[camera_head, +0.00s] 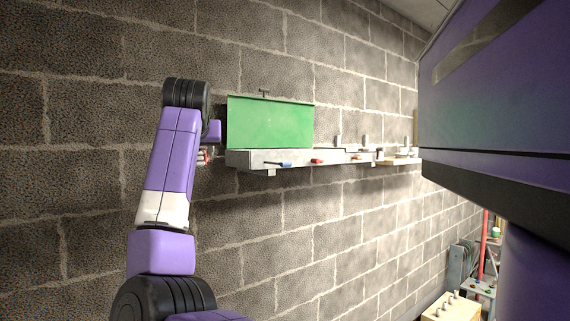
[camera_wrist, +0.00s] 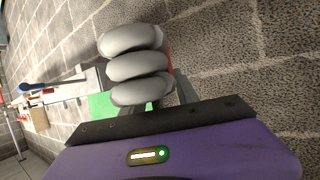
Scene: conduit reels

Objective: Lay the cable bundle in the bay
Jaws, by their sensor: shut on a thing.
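The cable bundle (camera_wrist: 137,68) shows in the wrist view as three thick grey loops side by side, with a bit of red behind their right edge. My gripper (camera_wrist: 172,88) is shut on it; the fingers are mostly hidden behind the loops and the dark bar of the hand. In the head view my gripper (camera_head: 214,131) is mostly hidden by my arm, just left of a green panel (camera_head: 270,122) above a grey wall shelf (camera_head: 250,158). A small red and white piece (camera_head: 204,157) shows below it. I cannot make out a separate bay.
A blue-handled tool (camera_head: 285,164) and a red item (camera_head: 317,161) lie along the shelf's front edge. Small upright pieces (camera_head: 364,141) stand farther right. A block wall runs behind. A wooden box (camera_head: 455,307) stands low at right. Space below the shelf looks clear.

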